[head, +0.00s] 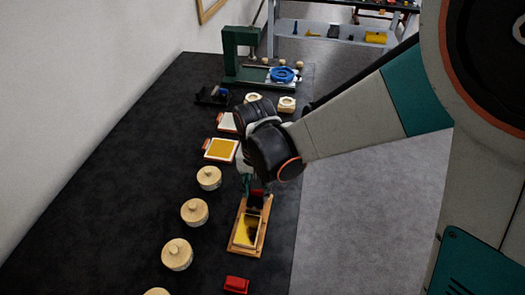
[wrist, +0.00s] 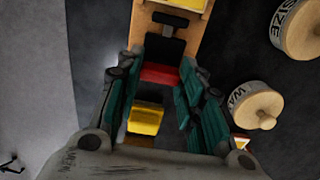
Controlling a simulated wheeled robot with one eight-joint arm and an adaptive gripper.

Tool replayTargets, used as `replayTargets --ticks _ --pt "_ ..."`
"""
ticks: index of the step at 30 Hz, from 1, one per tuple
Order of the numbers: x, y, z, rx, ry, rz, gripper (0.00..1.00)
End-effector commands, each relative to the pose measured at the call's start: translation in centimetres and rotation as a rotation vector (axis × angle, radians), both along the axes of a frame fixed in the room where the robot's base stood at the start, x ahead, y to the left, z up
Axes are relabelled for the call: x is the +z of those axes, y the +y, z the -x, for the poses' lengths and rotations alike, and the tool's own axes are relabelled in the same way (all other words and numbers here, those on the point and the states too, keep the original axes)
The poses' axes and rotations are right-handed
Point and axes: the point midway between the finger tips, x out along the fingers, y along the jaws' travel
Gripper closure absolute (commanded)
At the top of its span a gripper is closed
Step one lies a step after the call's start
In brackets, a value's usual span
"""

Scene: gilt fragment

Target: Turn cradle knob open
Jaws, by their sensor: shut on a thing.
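The wooden cradle (head: 262,247) lies near the table's right side and holds a gold-faced piece (head: 246,230). Its end also shows at the top of the wrist view (wrist: 191,40), with a black bracket on it. A red knob-like part (wrist: 160,74) sits at that end, beside the bracket. My gripper (wrist: 165,80) is over that end of the cradle, its green fingers closed on the red part from both sides. In the head view my gripper (head: 250,186) is partly hidden by my wrist. A yellow block (wrist: 145,118) shows between the fingers, lower in the wrist view.
Several lidded wooden pots (head: 194,212) stand left of the cradle. A red block (head: 236,284) lies in front of it. A tray with a yellow face (head: 221,149) lies behind, and a green press (head: 238,58) stands at the far end. The floor right of the table is clear.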

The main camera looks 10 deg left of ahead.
Motion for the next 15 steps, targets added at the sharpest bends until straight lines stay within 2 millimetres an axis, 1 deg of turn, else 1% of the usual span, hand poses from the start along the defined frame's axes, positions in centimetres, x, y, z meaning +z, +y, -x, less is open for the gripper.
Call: replayTargets --ticks 7,8,9,10,15 --pt "-0.06 -0.04 0.08 0.000 0.002 0.001 0.89" --pt "-0.06 -0.04 0.08 0.000 0.002 0.001 0.58" --pt "-0.05 -0.03 0.08 0.000 0.002 0.001 0.49" --pt "-0.05 -0.03 0.07 0.000 0.002 0.001 0.45" --pt "-0.03 -0.02 0.04 0.000 0.001 0.000 0.45"
